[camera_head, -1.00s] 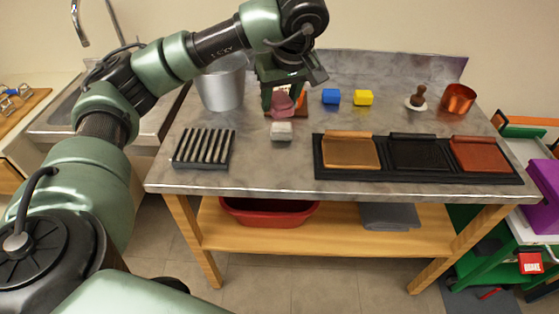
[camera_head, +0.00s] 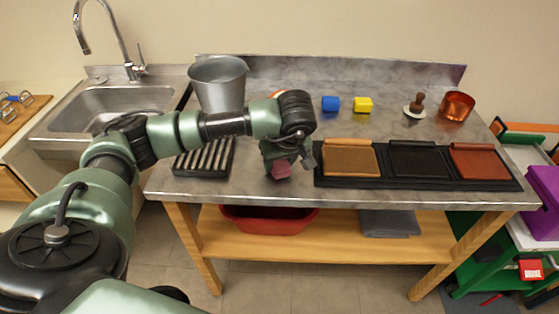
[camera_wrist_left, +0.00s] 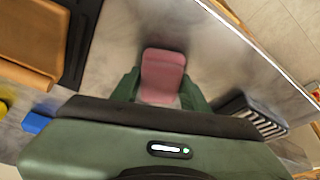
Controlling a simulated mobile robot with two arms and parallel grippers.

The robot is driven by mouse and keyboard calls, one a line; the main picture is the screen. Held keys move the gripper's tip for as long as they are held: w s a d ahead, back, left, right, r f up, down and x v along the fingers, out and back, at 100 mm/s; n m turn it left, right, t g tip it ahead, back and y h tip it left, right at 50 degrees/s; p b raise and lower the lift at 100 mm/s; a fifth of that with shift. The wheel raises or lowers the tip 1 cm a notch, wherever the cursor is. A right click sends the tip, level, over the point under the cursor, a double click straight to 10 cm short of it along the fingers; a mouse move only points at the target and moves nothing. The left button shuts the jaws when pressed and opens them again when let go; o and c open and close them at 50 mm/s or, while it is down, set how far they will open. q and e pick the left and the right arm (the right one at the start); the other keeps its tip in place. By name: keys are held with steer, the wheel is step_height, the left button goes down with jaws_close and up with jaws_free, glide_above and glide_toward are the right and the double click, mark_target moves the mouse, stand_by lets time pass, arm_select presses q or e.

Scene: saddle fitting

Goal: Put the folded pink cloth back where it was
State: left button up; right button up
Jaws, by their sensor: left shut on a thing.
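The folded pink cloth (camera_head: 281,171) is between the fingers of my left gripper (camera_head: 280,168), near the front of the grey table (camera_head: 270,197). In the left wrist view the pink cloth (camera_wrist_left: 162,75) shows as a small flat pad between the two green fingers of my left gripper (camera_wrist_left: 158,95). The gripper is shut on it. I cannot tell whether the cloth touches the tabletop. My right gripper is not in view.
To the left is a black slotted rack (camera_head: 205,157), with a metal bucket (camera_head: 218,85) behind it. To the right is a black tray (camera_head: 420,182) with brown, black and red-brown pieces. A blue block (camera_head: 331,103), yellow block (camera_head: 363,105), brush (camera_head: 416,104) and copper cup (camera_head: 457,106) stand behind.

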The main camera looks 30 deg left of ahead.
arm_select(q)
steer(key=shift+f, duration=0.2)
steer(key=o, duration=1.2)
steer(key=shift+r, duration=0.15)
steer(key=shift+r, duration=0.2)
steer(key=shift+d+r, duration=0.2)
steer(key=shift+r, duration=0.15)
steer(key=b+v, duration=0.1)
steer(key=v, duration=1)
steer(key=shift+a, duration=0.1)
